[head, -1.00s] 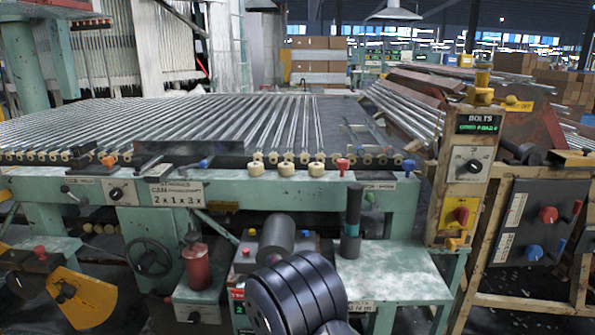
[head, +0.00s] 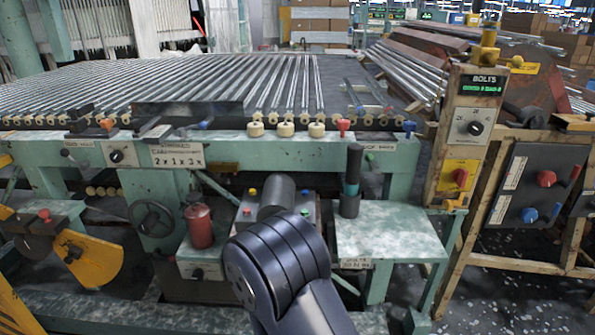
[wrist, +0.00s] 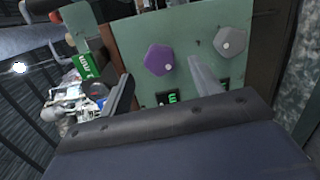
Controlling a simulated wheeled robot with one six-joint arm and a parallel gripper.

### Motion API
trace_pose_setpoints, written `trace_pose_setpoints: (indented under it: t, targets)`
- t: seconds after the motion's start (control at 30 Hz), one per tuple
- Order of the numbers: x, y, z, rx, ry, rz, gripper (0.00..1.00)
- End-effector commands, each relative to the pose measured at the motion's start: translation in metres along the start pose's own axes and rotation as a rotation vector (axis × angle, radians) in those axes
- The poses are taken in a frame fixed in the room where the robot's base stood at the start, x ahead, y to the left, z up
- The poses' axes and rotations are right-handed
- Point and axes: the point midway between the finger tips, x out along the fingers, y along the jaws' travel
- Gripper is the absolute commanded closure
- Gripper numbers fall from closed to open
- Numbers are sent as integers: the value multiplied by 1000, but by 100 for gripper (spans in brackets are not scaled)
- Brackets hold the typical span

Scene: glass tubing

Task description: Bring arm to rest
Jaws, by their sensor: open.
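My arm shows in the head view as dark rounded links (head: 276,262) at the bottom middle, in front of the green machine. My gripper is hidden in the head view. In the wrist view my gripper (wrist: 163,86) has its two fingers apart with nothing between them. Behind the fingers is a green panel (wrist: 200,30) with a purple hexagonal knob (wrist: 158,60) and a grey knob (wrist: 228,43). I cannot tell how far the fingertips are from the panel.
A bed of glass tubes (head: 240,80) lies on the machine. A low green table (head: 390,235) carries a dark cylinder (head: 351,182). A red canister (head: 199,226) stands left of my arm. A wooden-framed control post (head: 467,140) stands at right.

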Motion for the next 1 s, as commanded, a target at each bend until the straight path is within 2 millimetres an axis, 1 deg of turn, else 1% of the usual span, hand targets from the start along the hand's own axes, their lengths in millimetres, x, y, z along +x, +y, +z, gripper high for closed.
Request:
trace_pose_setpoints:
  t: [0.03, 0.2, 0.3, 0.4, 1.0]
  targets:
    - [10, 0, 2, 3, -5, 2, 39]
    - [42, -1, 2, 3, -5, 2, 39]
    - [58, -1, 2, 16, -2, 2, 39]
    - [56, -2, 1, 110, 9, -8, 39]
    - [55, -2, 1, 636, 56, -52, 39]
